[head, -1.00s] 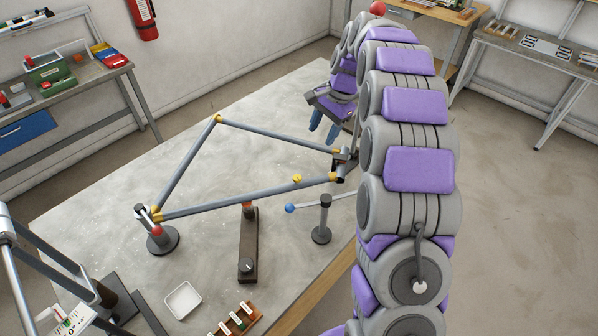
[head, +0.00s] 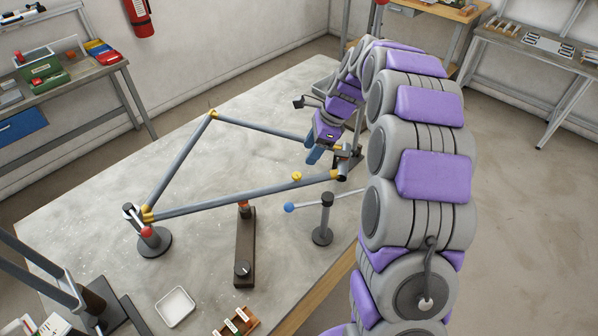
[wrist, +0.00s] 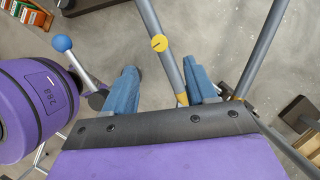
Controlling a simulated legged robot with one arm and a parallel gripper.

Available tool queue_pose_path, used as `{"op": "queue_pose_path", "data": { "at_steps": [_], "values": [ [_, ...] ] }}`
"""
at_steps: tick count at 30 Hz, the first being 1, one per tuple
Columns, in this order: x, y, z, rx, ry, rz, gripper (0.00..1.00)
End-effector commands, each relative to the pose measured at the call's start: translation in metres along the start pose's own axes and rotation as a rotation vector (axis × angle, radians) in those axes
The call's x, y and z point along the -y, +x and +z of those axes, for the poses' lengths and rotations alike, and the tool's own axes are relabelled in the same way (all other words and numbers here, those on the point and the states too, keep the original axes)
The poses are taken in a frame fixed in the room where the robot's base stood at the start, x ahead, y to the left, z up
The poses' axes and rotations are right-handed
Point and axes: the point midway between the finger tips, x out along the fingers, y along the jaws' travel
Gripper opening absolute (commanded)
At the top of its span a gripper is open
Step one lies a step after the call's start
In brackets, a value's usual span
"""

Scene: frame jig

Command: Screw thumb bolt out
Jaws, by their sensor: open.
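A triangular frame of grey tubes (head: 240,195) with yellow corner joints is held above the bench at its corners. A yellow round knob, which looks like the thumb bolt (head: 296,177), sits on its front tube near the right corner. In the wrist view this slotted yellow knob (wrist: 159,43) is ahead of the fingers, apart from them. My gripper (head: 314,154) is open, its blue fingers over the frame near the right corner. In the wrist view the tube shows between the fingers of my gripper (wrist: 160,80). The right corner is partly behind my arm.
A blue-ended lever on a post (head: 323,218) stands near the front tube, with a dark block (head: 245,250) to its left. A red-ended clamp post (head: 152,238) holds the left corner. A white tray (head: 175,307) lies in front. The bench is clear inside the frame.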

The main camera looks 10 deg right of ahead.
Motion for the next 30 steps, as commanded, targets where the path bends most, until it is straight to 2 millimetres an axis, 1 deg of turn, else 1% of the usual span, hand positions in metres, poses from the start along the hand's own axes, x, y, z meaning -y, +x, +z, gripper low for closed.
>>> {"op": "queue_pose_path", "data": {
  "at_steps": [1,6,9,12,18,27,28,30],
  "values": [
    [-0.001,0.013,0.000,0.000,-0.001,0.004,0.56],
    [-0.002,0.047,-0.001,0.000,0.001,0.006,0.56],
    [-0.002,0.064,0.000,0.001,0.001,0.008,0.56],
    [-0.001,0.077,0.000,0.001,0.000,0.004,0.56],
    [-0.001,0.090,0.000,0.001,0.000,0.000,0.56],
    [-0.001,0.092,0.000,0.000,0.000,0.001,0.56],
    [-0.001,0.092,0.000,0.000,0.000,0.001,0.55],
    [-0.001,0.092,0.000,0.000,0.000,0.001,0.49]
  ]
}}
